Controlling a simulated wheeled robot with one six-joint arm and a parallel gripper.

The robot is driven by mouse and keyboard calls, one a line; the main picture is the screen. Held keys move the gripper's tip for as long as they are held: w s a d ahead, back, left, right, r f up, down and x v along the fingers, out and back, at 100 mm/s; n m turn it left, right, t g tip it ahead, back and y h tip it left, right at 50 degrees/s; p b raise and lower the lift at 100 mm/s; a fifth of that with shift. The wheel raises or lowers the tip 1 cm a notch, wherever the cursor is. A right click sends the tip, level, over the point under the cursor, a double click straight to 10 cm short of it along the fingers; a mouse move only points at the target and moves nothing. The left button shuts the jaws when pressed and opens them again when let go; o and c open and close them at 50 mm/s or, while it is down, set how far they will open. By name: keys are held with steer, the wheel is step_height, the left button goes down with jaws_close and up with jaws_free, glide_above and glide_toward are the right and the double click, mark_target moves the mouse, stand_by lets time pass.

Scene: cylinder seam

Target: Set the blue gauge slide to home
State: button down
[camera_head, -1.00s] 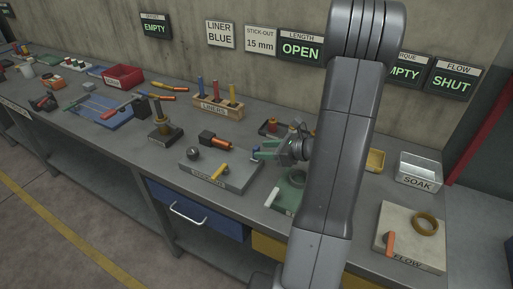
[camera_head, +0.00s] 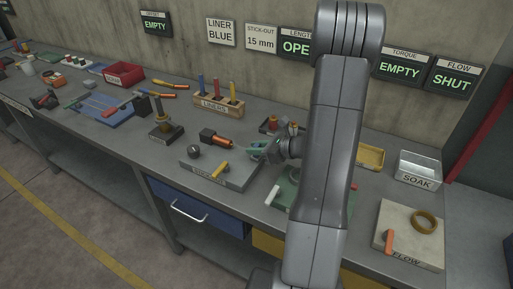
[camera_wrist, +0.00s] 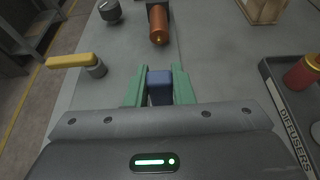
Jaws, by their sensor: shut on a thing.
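The blue gauge slide (camera_wrist: 160,86) is between the green fingers of my gripper (camera_wrist: 158,84) in the wrist view, and the fingers are shut on it. In the head view my gripper (camera_head: 252,150) is low over the right end of the grey stick-out plate (camera_head: 235,181). A copper-coloured rod (camera_wrist: 158,27) in a black block (camera_head: 207,135) lies straight ahead of the slide, with a gap between them. The slide's lower part and any track under it are hidden by my gripper.
A yellow lever (camera_wrist: 72,60) on a grey pivot and a dark round knob (camera_wrist: 110,11) stand left of the fingers. The diffusers tray (camera_wrist: 266,75) is at right. The liners rack (camera_head: 219,107) stands behind. A green plate (camera_head: 285,190) lies nearer, partly behind my arm.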

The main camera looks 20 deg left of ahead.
steer(key=a, duration=0.3)
steer(key=a+b, duration=0.1)
steer(key=shift+w+a, duration=0.15)
steer(key=shift+w, duration=0.1)
steer(key=shift+w+a, duration=0.15)
steer(key=shift+a, duration=0.3)
steer(key=shift+r, duration=0.1)
steer(key=c, duration=1.2)
jaws_free()
steer(key=shift+a, duration=0.15)
steer(key=shift+c, duration=0.2)
steer(key=b+v, duration=0.2)
steer(key=v, duration=1.2)
